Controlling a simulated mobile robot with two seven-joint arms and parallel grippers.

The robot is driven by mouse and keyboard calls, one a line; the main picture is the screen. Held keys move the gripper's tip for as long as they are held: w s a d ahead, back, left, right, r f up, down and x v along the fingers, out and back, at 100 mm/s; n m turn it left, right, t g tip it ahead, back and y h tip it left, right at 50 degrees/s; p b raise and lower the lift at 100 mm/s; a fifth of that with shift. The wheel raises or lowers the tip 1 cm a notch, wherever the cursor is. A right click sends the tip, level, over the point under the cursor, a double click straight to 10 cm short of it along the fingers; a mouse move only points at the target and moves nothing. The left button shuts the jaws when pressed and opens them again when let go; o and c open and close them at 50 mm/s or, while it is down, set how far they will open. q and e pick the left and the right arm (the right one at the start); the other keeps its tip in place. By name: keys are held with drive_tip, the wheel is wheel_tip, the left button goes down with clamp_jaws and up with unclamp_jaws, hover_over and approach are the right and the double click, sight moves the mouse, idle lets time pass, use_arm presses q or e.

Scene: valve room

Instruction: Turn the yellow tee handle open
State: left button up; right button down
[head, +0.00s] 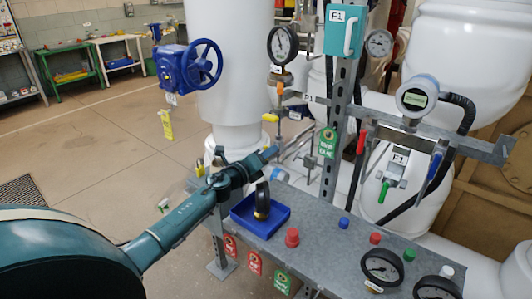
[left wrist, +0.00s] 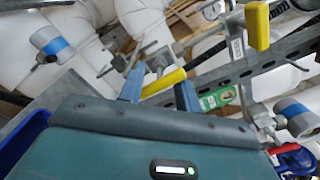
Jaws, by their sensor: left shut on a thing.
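The yellow tee handle (left wrist: 164,83) lies as a slanted bar between the two blue fingers of my left gripper (left wrist: 160,92) in the left wrist view. The left gripper (head: 270,153) is shut on it. In the head view the gripper reaches in from the left, above the bench and beside the pipework, and I cannot make out the held handle there. Another yellow handle (left wrist: 257,25) stands at the upper right in the left wrist view, apart from the fingers. A yellow handle (head: 269,118) also shows above the gripper in the head view. My right gripper is not in view.
A perforated metal post (head: 333,150) with a green tag (head: 327,143) stands right of the left gripper. Below is a metal bench (head: 335,240) with a blue tray (head: 240,217), a red knob (head: 292,237) and gauges (head: 382,267). A blue handwheel valve (head: 190,67) stands behind.

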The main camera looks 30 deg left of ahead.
use_arm(q)
drive_tip(key=shift+o, duration=0.7)
drive_tip(key=shift+n, duration=0.9)
drive_tip(key=o, duration=0.6)
drive_tip(key=shift+c, duration=0.2)
drive_tip(key=o, duration=0.5)
drive_tip(key=shift+c, duration=0.2)
